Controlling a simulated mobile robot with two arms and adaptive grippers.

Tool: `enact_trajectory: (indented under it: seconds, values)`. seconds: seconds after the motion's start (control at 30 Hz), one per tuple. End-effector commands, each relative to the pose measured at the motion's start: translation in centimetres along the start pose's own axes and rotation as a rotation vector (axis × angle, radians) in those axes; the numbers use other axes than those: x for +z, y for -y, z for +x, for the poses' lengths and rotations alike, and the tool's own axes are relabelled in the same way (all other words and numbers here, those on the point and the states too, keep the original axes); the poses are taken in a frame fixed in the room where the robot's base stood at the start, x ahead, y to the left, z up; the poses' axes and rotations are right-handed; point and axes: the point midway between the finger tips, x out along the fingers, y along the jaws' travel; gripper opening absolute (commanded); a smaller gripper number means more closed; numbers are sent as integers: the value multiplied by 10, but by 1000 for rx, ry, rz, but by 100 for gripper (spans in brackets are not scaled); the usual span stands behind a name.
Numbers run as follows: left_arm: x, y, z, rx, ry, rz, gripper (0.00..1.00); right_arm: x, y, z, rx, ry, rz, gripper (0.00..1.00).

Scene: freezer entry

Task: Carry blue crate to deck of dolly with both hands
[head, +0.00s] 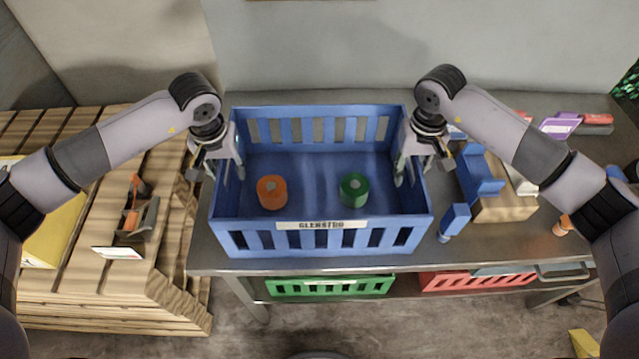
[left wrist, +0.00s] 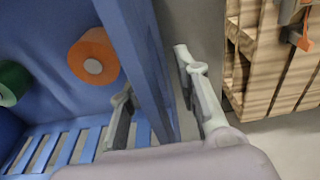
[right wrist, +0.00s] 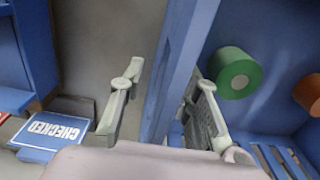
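The blue crate (head: 320,225) stands on the grey metal table, with slatted walls and a white label at its front. An orange roll (head: 272,192) and a green roll (head: 354,189) lie inside it. My left gripper (head: 228,172) is at the crate's left wall, one finger inside and one outside; in the left wrist view (left wrist: 158,100) the fingers stand apart with a gap beside the wall. My right gripper (head: 412,168) straddles the right wall likewise; the right wrist view (right wrist: 163,105) shows a gap too. I cannot make out a dolly.
Wooden pallets (head: 100,278) with a tool and a yellow object stand at left. Right of the crate are a blue bottle-like object (head: 454,220), a wooden box (head: 505,208) and other goods. Green (head: 330,286) and red (head: 475,281) crates sit below the tabletop. A wall is behind.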

Motion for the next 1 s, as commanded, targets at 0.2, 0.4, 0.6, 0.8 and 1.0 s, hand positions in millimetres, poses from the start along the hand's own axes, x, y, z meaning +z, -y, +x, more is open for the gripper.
enact_trajectory:
  seconds: [0.2,0.4,0.6,0.8,1.0]
  values:
    - [0,0,2,0,0,0,30,0,0,2,0,0,0,30]
    - [0,0,1,0,0,0,23,0,0,2,0,0,0,23]
    - [0,0,1,0,0,0,9,0,0,1,0,0,0,9]
    - [0,0,1,0,0,0,0,0,0,1,0,0,0,0]
    - [0,0,1,0,0,0,0,0,0,1,0,0,0,0]
